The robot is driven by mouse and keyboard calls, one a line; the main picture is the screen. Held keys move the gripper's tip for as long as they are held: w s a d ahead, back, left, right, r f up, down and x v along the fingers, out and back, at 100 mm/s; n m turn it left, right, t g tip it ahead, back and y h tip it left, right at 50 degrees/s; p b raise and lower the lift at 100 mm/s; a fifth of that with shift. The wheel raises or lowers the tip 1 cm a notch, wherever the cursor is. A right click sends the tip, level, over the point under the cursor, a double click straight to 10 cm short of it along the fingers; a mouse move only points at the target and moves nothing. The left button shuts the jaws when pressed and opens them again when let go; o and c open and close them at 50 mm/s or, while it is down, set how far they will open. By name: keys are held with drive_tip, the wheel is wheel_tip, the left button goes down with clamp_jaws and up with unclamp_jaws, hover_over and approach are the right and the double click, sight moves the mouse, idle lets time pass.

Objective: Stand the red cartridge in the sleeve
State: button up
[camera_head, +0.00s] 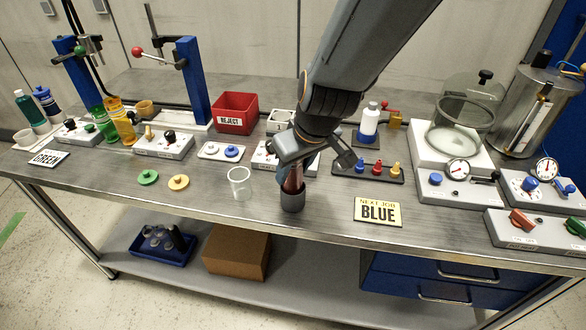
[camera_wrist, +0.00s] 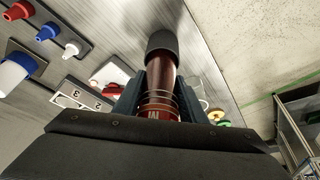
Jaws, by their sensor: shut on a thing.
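The red cartridge (camera_head: 293,179) is held upright or nearly so near the front edge of the bench. The dark grey sleeve (camera_head: 293,199) stands on the bench directly below it, and the cartridge's lower end appears to be inside its mouth. In the wrist view the red cartridge (camera_wrist: 160,88) runs away from me, and the dark sleeve (camera_wrist: 162,42) covers its far end. My gripper (camera_wrist: 158,100) is shut on the cartridge, with a finger on each side. How deep the cartridge sits is hidden. In the head view my gripper (camera_head: 292,165) hides the cartridge's top.
A clear glass beaker (camera_head: 239,184) stands just left of the sleeve. A yellow "NEXT JOB BLUE" sign (camera_head: 377,212) lies to the right. A rack with coloured nozzles (camera_head: 366,172) is behind right. Bench between sleeve and sign is clear.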

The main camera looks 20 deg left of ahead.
drive_tip(key=o, duration=1.2)
drive_tip(key=shift+r, duration=0.15)
drive_tip(key=b+v, duration=0.1)
drive_tip(key=v, duration=1)
drive_tip(key=shift+d+r, duration=0.2)
drive_tip(key=shift+r, duration=0.15)
drive_tip(key=shift+s, duration=0.1)
drive_tip(key=d+f+m+h, duration=0.1)
drive_tip(key=d+f+m, duration=0.2)
drive_tip(key=d, duration=0.7)
drive_tip(key=s+d+f+m+g+h, duration=0.1)
drive_tip(key=d+f+m, duration=0.2)
drive_tip(key=d, duration=0.8)
drive_tip(key=s+d+f+m+h, duration=0.1)
drive_tip(key=d+f+m, duration=0.3)
drive_tip(key=d, duration=0.6)
drive_tip(key=shift+s+d+f+g, duration=0.2)
drive_tip(key=shift+d+f+g, duration=0.2)
drive_tip(key=shift+f, duration=0.5)
